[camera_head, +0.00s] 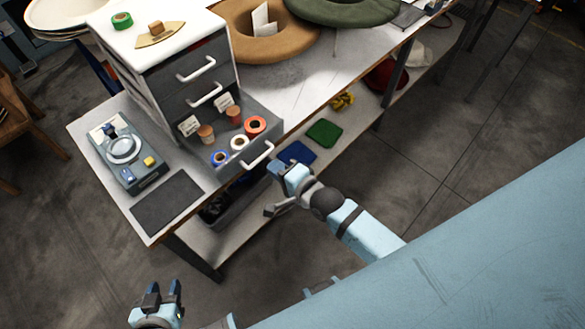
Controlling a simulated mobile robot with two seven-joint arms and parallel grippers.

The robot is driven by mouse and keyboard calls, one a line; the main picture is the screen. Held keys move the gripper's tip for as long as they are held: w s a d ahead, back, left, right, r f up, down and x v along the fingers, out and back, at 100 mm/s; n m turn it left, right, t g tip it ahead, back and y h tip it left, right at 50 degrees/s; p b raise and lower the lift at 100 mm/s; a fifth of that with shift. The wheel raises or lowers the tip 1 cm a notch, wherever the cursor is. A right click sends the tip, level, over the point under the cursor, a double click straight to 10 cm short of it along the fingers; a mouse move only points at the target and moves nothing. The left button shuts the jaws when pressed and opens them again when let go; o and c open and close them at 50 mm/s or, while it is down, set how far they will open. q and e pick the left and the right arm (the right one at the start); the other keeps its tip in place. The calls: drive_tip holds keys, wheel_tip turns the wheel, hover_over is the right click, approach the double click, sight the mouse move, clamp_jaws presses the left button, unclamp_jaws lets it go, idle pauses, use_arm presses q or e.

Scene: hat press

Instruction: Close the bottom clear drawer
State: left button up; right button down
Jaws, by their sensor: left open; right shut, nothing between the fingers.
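The bottom drawer (272,128) of the small cabinet (150,70) is pulled out towards me. It holds several spools and rolls and white labels, and its white handle (258,156) is on the front. The two drawers above it look shut. My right gripper (273,168) is just in front of and below the drawer's handle, at the table edge; its fingers are shut and empty, and I cannot tell whether they touch the handle. My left gripper (163,290) is open and empty at the lower left, over the floor and away from the table.
The cabinet stands on a workbench (295,100) with a lower shelf (345,140). A grey device (125,165) and a dark mat (168,203) lie left of the drawer. A tan hat (268,47) and a green hat (350,8) are at the back. Floor in front is clear.

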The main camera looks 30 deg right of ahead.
sight(262, 158)
use_arm(q)
drive_tip(key=shift+s+d, duration=0.1)
drive_tip(key=shift+s, duration=0.05)
use_arm(e)
drive_tip(key=x, duration=0.3)
use_arm(q)
drive_tip(key=shift+r, duration=0.15)
use_arm(e)
drive_tip(key=shift+w, duration=0.15)
